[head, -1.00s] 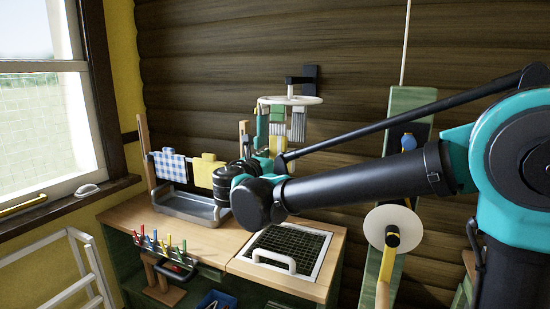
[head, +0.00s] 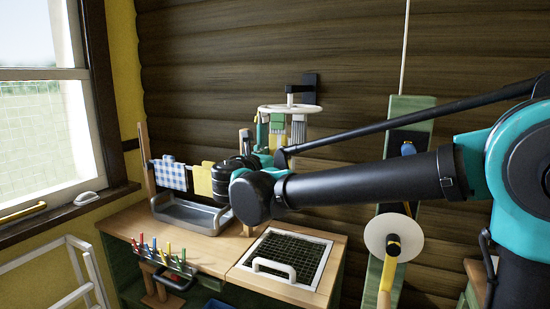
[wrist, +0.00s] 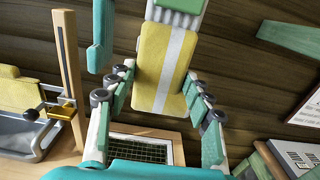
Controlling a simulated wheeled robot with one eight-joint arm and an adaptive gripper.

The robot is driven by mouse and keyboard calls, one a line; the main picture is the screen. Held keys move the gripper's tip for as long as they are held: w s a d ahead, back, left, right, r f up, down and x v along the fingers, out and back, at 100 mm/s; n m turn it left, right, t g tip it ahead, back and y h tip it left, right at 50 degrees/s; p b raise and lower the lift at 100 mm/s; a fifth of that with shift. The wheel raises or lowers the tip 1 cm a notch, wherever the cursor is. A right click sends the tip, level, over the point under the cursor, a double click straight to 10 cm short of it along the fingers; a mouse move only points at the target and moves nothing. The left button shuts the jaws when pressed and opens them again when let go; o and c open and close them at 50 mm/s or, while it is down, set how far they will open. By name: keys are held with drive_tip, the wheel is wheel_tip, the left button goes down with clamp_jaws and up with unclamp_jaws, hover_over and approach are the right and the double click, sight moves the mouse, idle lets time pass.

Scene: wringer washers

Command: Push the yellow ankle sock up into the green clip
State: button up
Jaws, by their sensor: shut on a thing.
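The yellow ankle sock (wrist: 163,65) with a white lengthwise stripe stands between the two fingers of my gripper (wrist: 161,88) in the wrist view. My gripper is shut on it. The green clip (wrist: 180,5) with a pale ribbed lower part is right at the sock's upper end. I cannot tell whether the sock's edge is inside the clip or just under it. In the head view my gripper (head: 268,162) is below the round white hanger, among its hanging clips; the green clip (head: 278,118) shows under the ring, and the sock is hard to make out.
A teal hanging piece (wrist: 101,35) is close left of my gripper. A wooden post (wrist: 68,70) and a yellow cloth (wrist: 17,90) are further left. The white ring (head: 291,108) hangs on the wall. A checked cloth (head: 170,175) hangs over a grey basin (head: 185,215).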

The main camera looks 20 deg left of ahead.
drive_tip(key=shift+o, duration=0.2)
drive_tip(key=shift+r, duration=1.05)
drive_tip(key=shift+w, duration=0.1)
drive_tip(key=shift+c, duration=0.2)
drive_tip(key=shift+w+r, duration=0.15)
drive_tip(key=c, duration=0.3)
drive_tip(key=shift+c, duration=0.3)
drive_tip(key=o, duration=1.6)
drive_tip(key=shift+s+a, duration=0.15)
drive_tip(key=shift+s, duration=1.9)
drive_tip(key=shift+s+a, duration=0.1)
drive_tip(key=shift+s, duration=1.9)
